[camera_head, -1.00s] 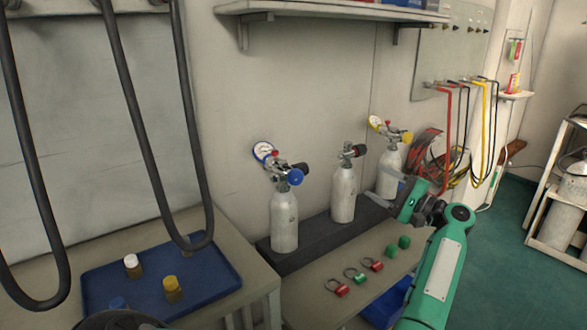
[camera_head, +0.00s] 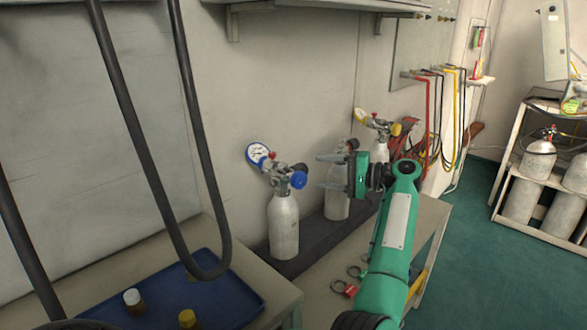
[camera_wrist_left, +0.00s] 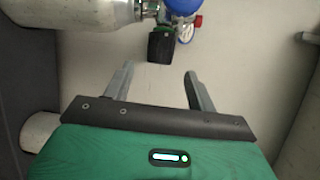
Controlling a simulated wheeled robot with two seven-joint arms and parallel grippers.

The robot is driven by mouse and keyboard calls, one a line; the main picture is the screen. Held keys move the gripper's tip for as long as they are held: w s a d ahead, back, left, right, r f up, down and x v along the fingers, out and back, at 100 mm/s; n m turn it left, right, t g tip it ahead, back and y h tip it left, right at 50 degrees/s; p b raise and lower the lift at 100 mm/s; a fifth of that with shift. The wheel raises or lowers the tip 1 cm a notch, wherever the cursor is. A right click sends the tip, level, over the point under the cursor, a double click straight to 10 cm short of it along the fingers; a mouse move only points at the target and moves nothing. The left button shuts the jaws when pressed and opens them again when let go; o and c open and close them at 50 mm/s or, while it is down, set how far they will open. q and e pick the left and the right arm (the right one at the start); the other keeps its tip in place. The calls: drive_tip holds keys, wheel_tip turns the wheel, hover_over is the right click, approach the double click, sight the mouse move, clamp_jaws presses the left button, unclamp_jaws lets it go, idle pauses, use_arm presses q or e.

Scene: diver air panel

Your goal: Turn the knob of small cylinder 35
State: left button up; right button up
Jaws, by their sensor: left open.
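Three small white cylinders stand in a row by the wall; no number on them is readable. The left one (camera_head: 284,222) has a blue-rimmed gauge, a blue cap and a black knob (camera_head: 299,168). The middle cylinder (camera_head: 336,204) is partly hidden behind my left gripper (camera_head: 322,172). The right cylinder (camera_head: 381,152) has a yellow gauge and is partly covered by my arm. My left gripper is open and empty, its fingers pointing left towards the left cylinder's valve. In the left wrist view, a black knob (camera_wrist_left: 162,45) sits just beyond the open fingertips, apart from them.
A blue tray (camera_head: 235,290) with small bottles lies at the lower left. Thick dark hoses (camera_head: 140,140) hang at the left. A shelf (camera_head: 300,8) juts out above. Red padlock-like tags (camera_head: 351,290) lie beside my arm. A cylinder rack (camera_head: 545,180) stands at the right.

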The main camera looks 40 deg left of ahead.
sight(295, 170)
use_arm(q)
drive_tip(key=x, duration=0.8)
drive_tip(key=shift+p, duration=0.4)
drive_tip(key=shift+s+a+f, duration=0.1)
drive_tip(key=shift+a, duration=0.35)
use_arm(e)
drive_tip(key=shift+s+d+r+g+h, duration=0.3)
drive_tip(key=shift+s+d+g+h, duration=0.1)
drive_tip(key=shift+s+d+g, duration=0.4)
drive_tip(key=shift+d, duration=0.1)
use_arm(q)
drive_tip(key=c, duration=1)
